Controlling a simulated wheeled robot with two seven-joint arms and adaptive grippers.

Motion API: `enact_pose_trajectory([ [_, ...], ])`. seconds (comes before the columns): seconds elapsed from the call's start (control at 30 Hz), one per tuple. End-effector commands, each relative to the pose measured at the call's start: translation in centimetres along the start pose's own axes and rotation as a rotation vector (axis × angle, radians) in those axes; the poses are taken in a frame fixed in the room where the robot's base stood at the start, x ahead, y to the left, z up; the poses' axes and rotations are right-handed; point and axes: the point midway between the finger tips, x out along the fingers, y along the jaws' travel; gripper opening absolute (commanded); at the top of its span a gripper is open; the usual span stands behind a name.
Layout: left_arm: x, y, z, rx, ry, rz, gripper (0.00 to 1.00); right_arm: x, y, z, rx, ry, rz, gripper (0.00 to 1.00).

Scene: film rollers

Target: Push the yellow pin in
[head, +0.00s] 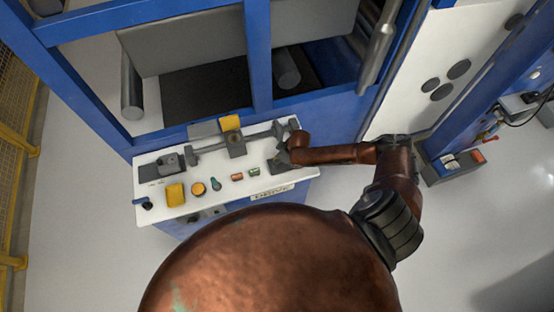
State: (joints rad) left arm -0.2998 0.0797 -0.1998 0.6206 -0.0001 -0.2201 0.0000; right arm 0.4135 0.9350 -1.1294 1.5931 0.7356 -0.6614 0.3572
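A white control panel (223,206) stands in front of the blue-framed machine. Several yellow parts are on it: a yellow block (230,122) on the grey slide bar at the back, a yellow square piece (175,193) at the front left, and a round orange-yellow knob (198,188) beside it. I cannot tell which of them is the yellow pin. My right gripper (284,153) is at the right end of the panel, close to the end of the slide bar. Its fingers are small and dark, so I cannot tell whether they are open or touching anything. My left gripper is out of view.
The panel also carries a grey bracket (237,146), small green and red buttons (238,176), and a black-and-blue knob (145,204) at its left corner. Blue frame posts (258,55) and rollers (287,68) stand behind. Floor on the right (470,220) is clear.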

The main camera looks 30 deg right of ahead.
Motion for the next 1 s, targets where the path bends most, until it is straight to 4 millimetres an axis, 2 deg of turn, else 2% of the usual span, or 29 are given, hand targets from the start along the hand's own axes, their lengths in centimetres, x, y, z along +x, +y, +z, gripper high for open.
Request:
enact_pose_trajectory([
  [0.2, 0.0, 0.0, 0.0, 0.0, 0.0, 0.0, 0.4, 0.1, 0.0, 0.1, 0.001, -0.001, 0.0, 0.0],
  [0.4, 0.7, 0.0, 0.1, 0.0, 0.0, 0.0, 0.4, 1.8, 0.0, 0.8, 0.002, -0.001, -0.001, 0.0],
  [0.63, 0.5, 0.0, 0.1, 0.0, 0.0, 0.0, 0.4, 1.6, 0.0, 0.7, 0.0, 0.0, 0.0, 0.0],
  [0.67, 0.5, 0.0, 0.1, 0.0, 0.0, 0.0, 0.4, 1.6, 0.0, 0.7, 0.0, 0.0, 0.0, 0.22],
  [0.9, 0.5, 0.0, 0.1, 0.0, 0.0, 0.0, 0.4, 1.6, 0.0, 0.7, 0.0, 0.0, 0.0, 0.38],
  [1.0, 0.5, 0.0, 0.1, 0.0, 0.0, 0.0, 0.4, 1.6, 0.0, 0.7, 0.0, 0.0, 0.0, 0.38],
])
